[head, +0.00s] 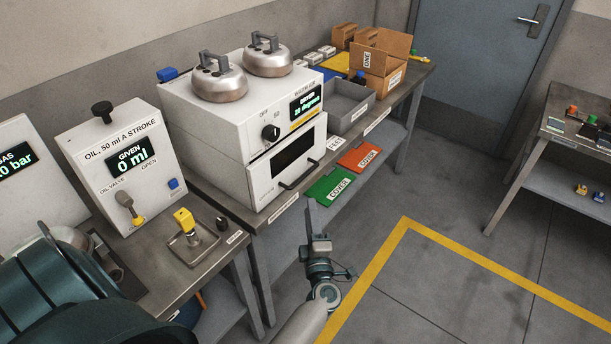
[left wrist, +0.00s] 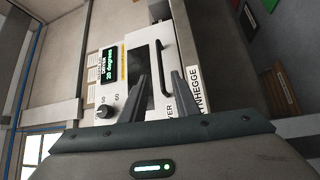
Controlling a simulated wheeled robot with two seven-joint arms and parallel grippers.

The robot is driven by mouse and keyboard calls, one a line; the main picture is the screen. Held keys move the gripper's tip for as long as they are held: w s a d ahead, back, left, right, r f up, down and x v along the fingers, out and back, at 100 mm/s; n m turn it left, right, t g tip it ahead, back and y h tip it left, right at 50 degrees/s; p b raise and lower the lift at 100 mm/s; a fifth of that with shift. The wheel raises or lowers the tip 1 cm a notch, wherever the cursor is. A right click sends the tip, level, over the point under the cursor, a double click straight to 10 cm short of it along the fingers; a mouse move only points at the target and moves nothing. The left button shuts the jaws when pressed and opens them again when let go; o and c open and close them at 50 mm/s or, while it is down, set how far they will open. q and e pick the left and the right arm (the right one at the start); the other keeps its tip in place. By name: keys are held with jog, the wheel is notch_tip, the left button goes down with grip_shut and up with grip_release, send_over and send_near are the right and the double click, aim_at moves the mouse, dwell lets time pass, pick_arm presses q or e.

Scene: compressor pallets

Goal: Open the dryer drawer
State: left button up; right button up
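The dryer (head: 215,125) is a white box on the workbench, with a knob and a green-lit display. Its drawer front (head: 258,182) is in the lower half, with a dark window and a dark bar handle (head: 302,172). The drawer looks shut. My left gripper (head: 310,212) is in front of the bench, below and apart from the handle, fingers pointing toward the dryer. In the left wrist view, the gripper (left wrist: 158,78) is open and empty, and the handle (left wrist: 164,68) shows beyond the gap between its fingers. My right gripper is not in view.
Two metal lidded pots (head: 219,83) stand on the dryer. The oil unit (head: 120,155) and a small tray (head: 193,247) are to its left. A grey bin (head: 350,108) and cardboard box (head: 382,62) are to its right. Green and orange covers lie on the lower shelf. The floor is clear.

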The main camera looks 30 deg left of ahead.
aim_at(306, 174)
pick_arm(q)
jog(key=b+x, duration=0.2)
jog(key=x, duration=1.1)
jog(key=shift+w+a, duration=0.2)
jog(key=shift+w, duration=0.05)
jog(key=shift+c, duration=0.3)
grip_shut()
